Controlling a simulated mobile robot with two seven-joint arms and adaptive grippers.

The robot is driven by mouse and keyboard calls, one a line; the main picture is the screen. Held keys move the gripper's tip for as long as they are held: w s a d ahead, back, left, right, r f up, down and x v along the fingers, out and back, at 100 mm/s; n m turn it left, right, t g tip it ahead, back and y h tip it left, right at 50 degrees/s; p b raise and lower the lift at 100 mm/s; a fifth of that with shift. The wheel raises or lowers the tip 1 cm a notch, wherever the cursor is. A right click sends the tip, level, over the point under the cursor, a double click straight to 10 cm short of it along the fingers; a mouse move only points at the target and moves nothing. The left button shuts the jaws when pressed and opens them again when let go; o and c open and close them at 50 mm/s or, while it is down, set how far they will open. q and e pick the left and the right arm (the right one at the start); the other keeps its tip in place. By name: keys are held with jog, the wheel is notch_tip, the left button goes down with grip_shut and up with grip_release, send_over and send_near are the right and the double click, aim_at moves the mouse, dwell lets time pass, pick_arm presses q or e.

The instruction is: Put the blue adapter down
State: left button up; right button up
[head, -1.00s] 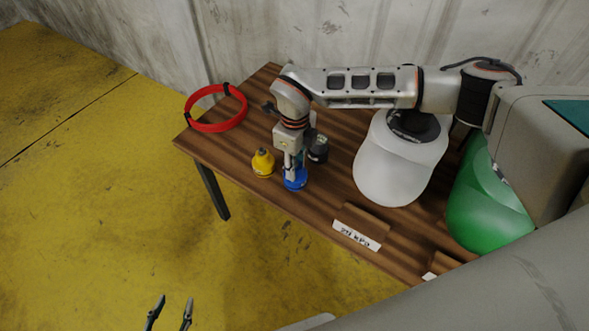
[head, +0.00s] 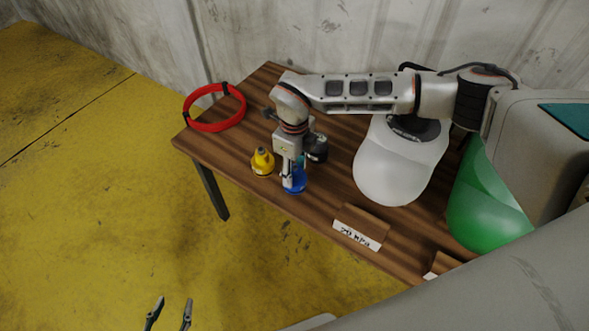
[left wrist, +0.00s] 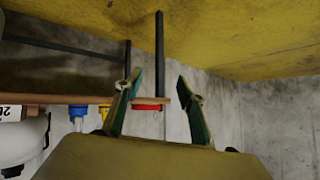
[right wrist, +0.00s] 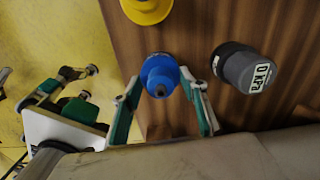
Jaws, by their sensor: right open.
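The blue adapter (head: 297,185) stands on the wooden table near its front edge. My right gripper (head: 291,182) points down at it and partly hides it. In the right wrist view, the blue adapter (right wrist: 160,74) is between the spread fingers of my right gripper (right wrist: 158,92), with a gap visible on each side. The yellow adapter (head: 262,162) stands just left of it and the dark adapter (head: 316,149) behind it to the right. My left gripper (head: 169,314) is open and empty, low over the floor in front of the table; its spread fingers (left wrist: 155,92) fill the left wrist view.
A label stand (head: 357,232) is at the front edge. Bare table (head: 235,145) lies left of the adapters.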

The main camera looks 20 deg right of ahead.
notch_tip(320, 180, up, 11)
jog(key=shift+w+f+p, duration=0.1)
jog(key=shift+f+p, duration=0.05)
jog(key=shift+p, duration=0.85)
jog(key=shift+r, duration=0.7)
jog(key=shift+f, duration=0.1)
